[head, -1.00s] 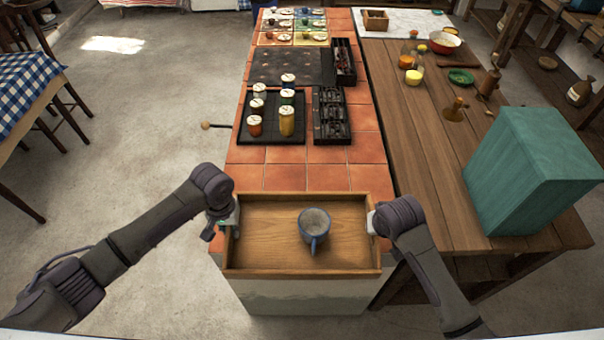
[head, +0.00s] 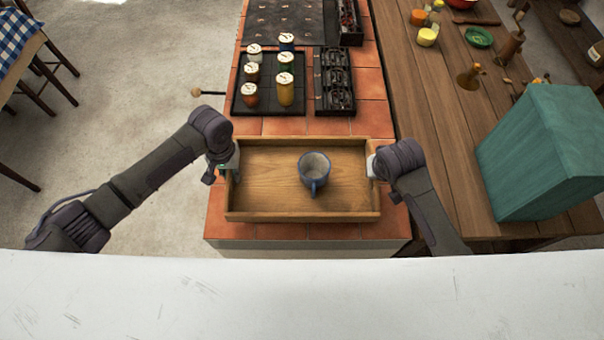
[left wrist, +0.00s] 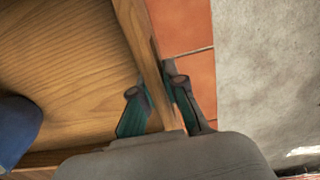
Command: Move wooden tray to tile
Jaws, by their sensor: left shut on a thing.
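The wooden tray (head: 265,197) is a shallow, rectangular box with low walls, over the near end of the red tile counter (head: 367,119). Bare tile shows in front of it and behind it; I cannot tell whether its bottom touches the tile. A blue-grey mug (head: 314,174) stands upright in it. My left gripper (head: 233,166) is shut on the tray's left wall, one finger inside and one outside, as the left wrist view (left wrist: 156,88) shows. My right gripper (head: 374,166) is at the tray's right wall; its fingers are mostly hidden.
Behind the tray, a dark mat (head: 239,105) with several jars (head: 286,88) and a black compartment box (head: 335,82) stand on the tile. A teal box (head: 540,150) stands on the wooden table (head: 435,110) at right.

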